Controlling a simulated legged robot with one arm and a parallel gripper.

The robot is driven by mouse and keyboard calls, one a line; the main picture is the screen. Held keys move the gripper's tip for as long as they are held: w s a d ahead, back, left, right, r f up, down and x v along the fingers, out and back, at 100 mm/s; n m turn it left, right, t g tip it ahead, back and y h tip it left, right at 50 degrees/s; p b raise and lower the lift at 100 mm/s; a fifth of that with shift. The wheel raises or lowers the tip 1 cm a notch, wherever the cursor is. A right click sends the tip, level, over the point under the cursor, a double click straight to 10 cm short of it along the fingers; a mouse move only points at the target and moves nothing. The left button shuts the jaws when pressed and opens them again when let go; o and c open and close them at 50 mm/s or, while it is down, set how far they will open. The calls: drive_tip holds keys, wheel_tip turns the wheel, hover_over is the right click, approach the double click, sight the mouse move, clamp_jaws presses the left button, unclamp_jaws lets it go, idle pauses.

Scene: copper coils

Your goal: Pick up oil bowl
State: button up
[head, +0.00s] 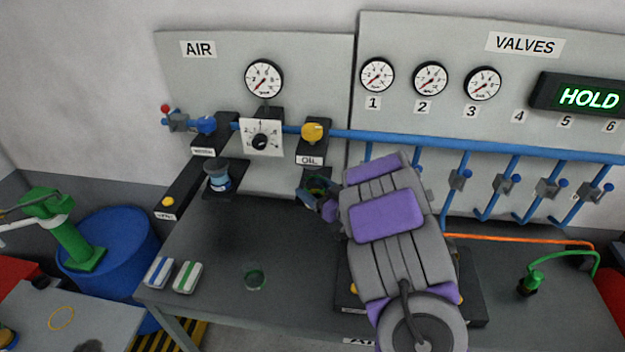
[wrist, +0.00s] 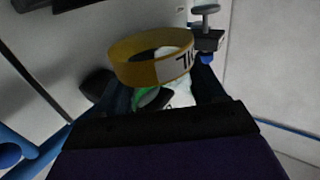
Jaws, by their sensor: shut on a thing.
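The oil bowl shows in the wrist view as a yellow band (wrist: 138,73) with a white label, partly readable as "IL", above a clear and green part between my fingers. My gripper (wrist: 165,92) is shut on it. In the head view my gripper (head: 316,188) is below the OIL station (head: 311,157) with its yellow knob, above the bench. Only a small greenish part of the bowl shows there, and my arm hides some of it. I cannot tell whether the bowl still touches the station.
A blue-banded bowl (head: 218,178) hangs at the station left of OIL. A green-tinted round cup (head: 254,278) and two small striped blocks (head: 187,276) are on the dark bench (head: 215,310). A blue pipe (head: 390,138) runs along the wall panel behind my gripper.

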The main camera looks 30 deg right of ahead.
drive_tip(key=s+a+p, duration=0.1)
drive_tip(key=s+a, duration=0.1)
drive_tip(key=s, duration=0.3)
drive_tip(key=shift+s+r, duration=0.25)
drive_tip(key=shift+s, duration=0.15)
drive_tip(key=shift+p, duration=0.45)
drive_tip(key=shift+s+a+r+p, duration=0.1)
drive_tip(key=shift+s+a+p, duration=0.1)
drive_tip(key=shift+s+p, duration=0.45)
drive_tip(key=shift+s+a+r+p, duration=0.15)
drive_tip(key=shift+s+p, duration=0.15)
drive_tip(key=shift+p, duration=0.5)
drive_tip(key=shift+f, duration=0.1)
